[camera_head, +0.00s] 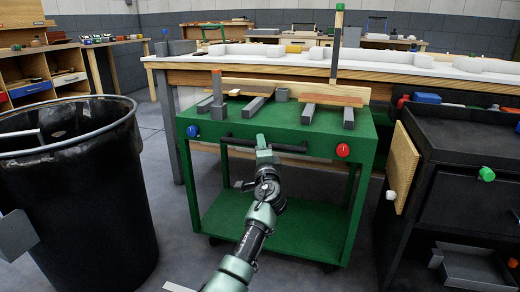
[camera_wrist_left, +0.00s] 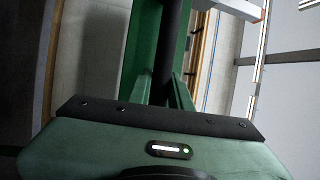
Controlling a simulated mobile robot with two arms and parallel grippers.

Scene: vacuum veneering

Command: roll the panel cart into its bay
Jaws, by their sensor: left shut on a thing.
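The green panel cart (camera_head: 280,225) stands upright on its casters in the middle of the head view, with an open lower shelf. Wooden panels (camera_head: 332,99) and grey bars lie on its top. A black handle bar (camera_head: 290,148) runs along its near side. My left gripper (camera_head: 264,153) is shut on this handle bar, near its middle. In the left wrist view the dark bar (camera_wrist_left: 172,50) runs between the fingers (camera_wrist_left: 170,88). My right gripper is in neither view. No marked bay can be made out.
A large black bin (camera_head: 95,205) stands left of the cart. A dark cabinet (camera_head: 462,205) with an open wooden door (camera_head: 402,168) stands close on the right. A long table (camera_head: 400,76) with a white top is behind the cart. Some floor is free between bin and cart.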

